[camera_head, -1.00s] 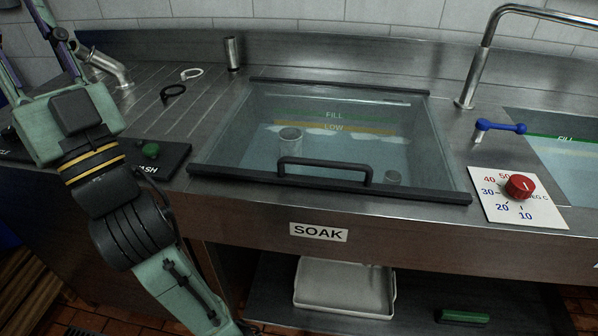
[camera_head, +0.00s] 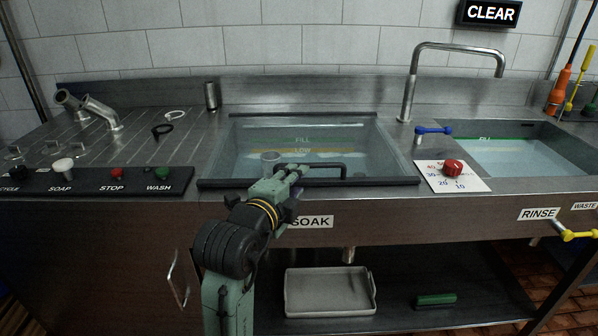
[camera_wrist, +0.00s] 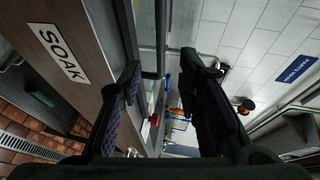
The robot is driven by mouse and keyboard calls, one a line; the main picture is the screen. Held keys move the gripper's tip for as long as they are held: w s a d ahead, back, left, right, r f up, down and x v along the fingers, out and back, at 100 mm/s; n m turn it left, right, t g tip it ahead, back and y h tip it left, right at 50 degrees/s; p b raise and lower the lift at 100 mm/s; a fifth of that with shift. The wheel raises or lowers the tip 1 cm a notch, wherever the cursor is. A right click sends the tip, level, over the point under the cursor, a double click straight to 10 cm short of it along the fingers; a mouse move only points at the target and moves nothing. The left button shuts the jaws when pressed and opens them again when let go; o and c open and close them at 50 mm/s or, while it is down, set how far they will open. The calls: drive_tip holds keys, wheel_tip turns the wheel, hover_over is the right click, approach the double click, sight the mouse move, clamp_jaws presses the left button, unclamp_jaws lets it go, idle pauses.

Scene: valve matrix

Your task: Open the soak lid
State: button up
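The soak lid (camera_head: 225,150) is a clear panel with dark edges, lying flat and shut over the soak basin. Its dark bar handle (camera_head: 343,167) stands at the front edge; the left part is hidden behind my gripper. My gripper (camera_head: 298,172) is over the lid's front edge, at the handle's left side in the head view. In the wrist view my gripper (camera_wrist: 160,88) has its two dark fingers wide apart, with a gap between them. I cannot tell whether a finger touches the handle.
The SOAK label (camera_head: 312,222) is on the counter front, partly behind my arm. A temperature dial (camera_head: 453,167) and blue lever (camera_head: 433,130) are right of the lid. Control buttons (camera_head: 117,173) are to the left. A tray (camera_head: 330,291) sits on the lower shelf.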

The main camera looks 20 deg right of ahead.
sight(311, 166)
drive_tip(key=p+x, duration=0.3)
drive_tip(key=x, duration=0.7)
drive_tip(key=shift+w+d, duration=0.2)
drive_tip(key=shift+w, duration=0.1)
drive_tip(key=shift+c, duration=0.5)
clamp_jaws()
